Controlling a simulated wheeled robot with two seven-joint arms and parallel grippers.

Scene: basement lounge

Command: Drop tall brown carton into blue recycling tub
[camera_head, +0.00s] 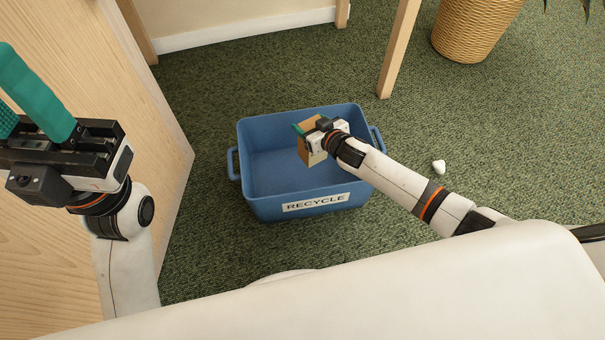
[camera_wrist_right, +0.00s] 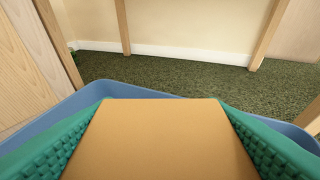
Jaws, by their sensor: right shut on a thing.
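The tall brown carton (camera_head: 313,157) is in my right gripper (camera_head: 309,137), over the right half of the tub's opening. In the right wrist view the carton (camera_wrist_right: 160,140) fills the lower middle, with a green finger pressed on each side. The blue recycling tub (camera_head: 264,133) stands on the carpet with a "RECYCLE" label facing me. Its visible floor is empty. I cannot tell how far the carton is above the tub floor. Its rim also shows behind the carton in the wrist view (camera_wrist_right: 135,90). My left gripper (camera_head: 16,95) is at the far left, its green fingers apart and empty.
A wooden panel (camera_head: 130,130) stands left of the tub. A wooden leg (camera_head: 399,50) and a wicker basket (camera_head: 473,30) stand behind and right. A small white lump (camera_head: 438,167) lies on the carpet right of the tub. Green carpet is open around it.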

